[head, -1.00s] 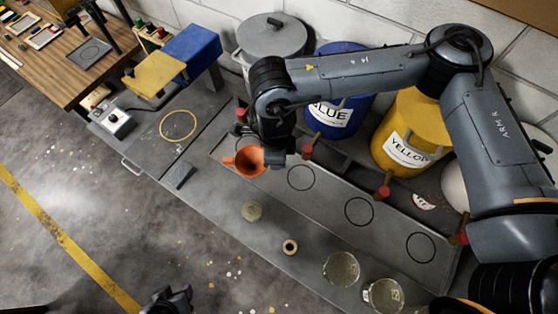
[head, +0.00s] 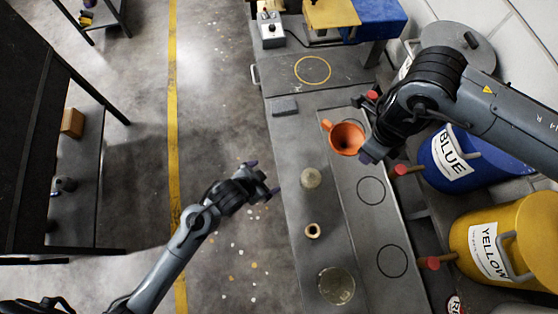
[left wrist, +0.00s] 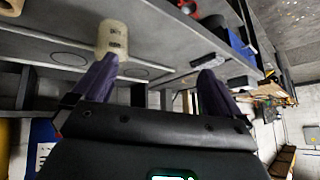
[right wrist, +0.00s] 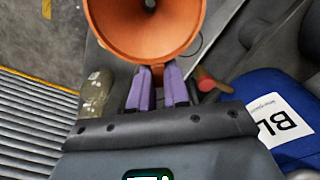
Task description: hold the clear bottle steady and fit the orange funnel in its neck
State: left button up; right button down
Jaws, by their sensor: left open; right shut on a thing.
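The clear bottle (head: 311,178) stands upright on the grey bench near its front edge. It also shows in the left wrist view (left wrist: 112,38) and in the right wrist view (right wrist: 95,92). My right gripper (head: 368,154) is shut on the orange funnel (head: 346,138). In the right wrist view the funnel (right wrist: 145,25) has its wide mouth toward the camera, and its spout end is hidden. The funnel is apart from the bottle, up and right of it in the head view. My left gripper (head: 266,178) is open and empty, left of the bottle, beyond the bench edge.
A small ring (head: 312,230) and a glass jar (head: 336,285) stand on the bench below the bottle in the head view. Blue (head: 460,160) and yellow (head: 505,240) paint drums with red-ended taps line the right side. A grey block (head: 285,106) lies farther up.

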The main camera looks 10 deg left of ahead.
aim_at(307, 177)
pick_arm(q)
jog(key=w+d+f+m+g+h, duration=0.1)
jog(key=d+f+m+h, duration=0.1)
jog(key=d+m, duration=0.1)
jog(key=w+d+f+m+h, duration=0.2)
jog(key=d+m, duration=0.1)
jog(key=d, duration=0.2)
jog(key=w+d+f+m+g+h, duration=0.1)
jog(key=w+d+f+m+h, duration=0.1)
jog(key=d+m+h, duration=0.1)
jog(key=shift+w+d+f+g, duration=0.25)
jog(key=shift+d+f+g, duration=0.1)
jog(key=shift+d, duration=0.2)
jog(key=a+g, duration=0.1)
jog(key=a+f+m+g+h, duration=0.1)
jog(key=a+m+g+h, duration=0.1)
jog(key=shift+w+a+f, duration=0.1)
jog(key=shift+w+f, duration=0.05)
jog(key=shift+w, duration=0.1)
jog(key=w+a+r+g+h, duration=0.1)
jog(key=a+r+g, duration=0.1)
jog(key=a, duration=0.4)
jog(key=x, duration=1.1)
jog(key=shift+w+d, duration=0.15)
jog(key=shift+d, duration=0.05)
jog(key=c, duration=1.1)
